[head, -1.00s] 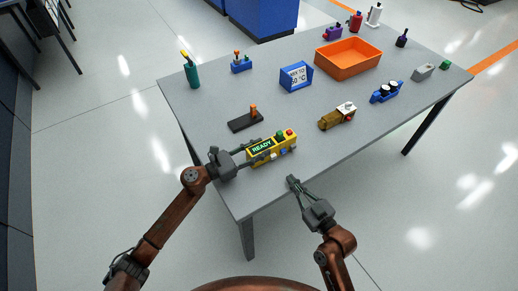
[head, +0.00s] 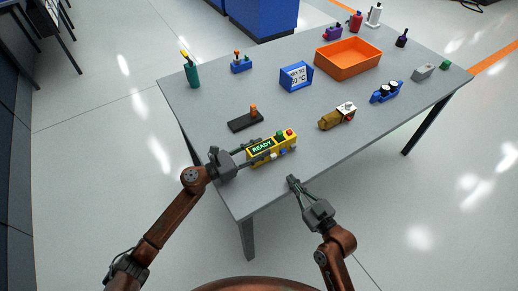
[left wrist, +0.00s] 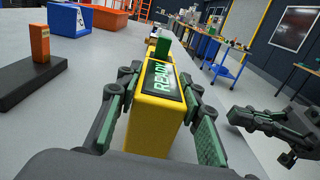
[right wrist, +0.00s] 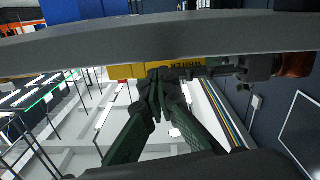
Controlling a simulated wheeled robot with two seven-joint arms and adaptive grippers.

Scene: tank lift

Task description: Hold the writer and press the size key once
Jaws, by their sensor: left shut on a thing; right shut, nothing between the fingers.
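The writer (head: 262,159) is a yellow box with a dark screen reading READY in green. It sits near the table's front edge with green, red, blue and white keys at its right part. I cannot read which one is the size key. My left gripper (head: 254,151) is shut on the writer, one finger on each long side; the left wrist view shows this too (left wrist: 160,105). My right gripper (head: 292,181) is shut and empty at the front edge, apart from the writer. In the right wrist view its fingertips (right wrist: 158,75) show before the writer's lettered yellow side (right wrist: 185,70).
On the grey table (head: 215,120), a dark block with an orange post (head: 246,122) lies behind the writer. A brown and white item (head: 337,117) lies to the right. The front right is clear.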

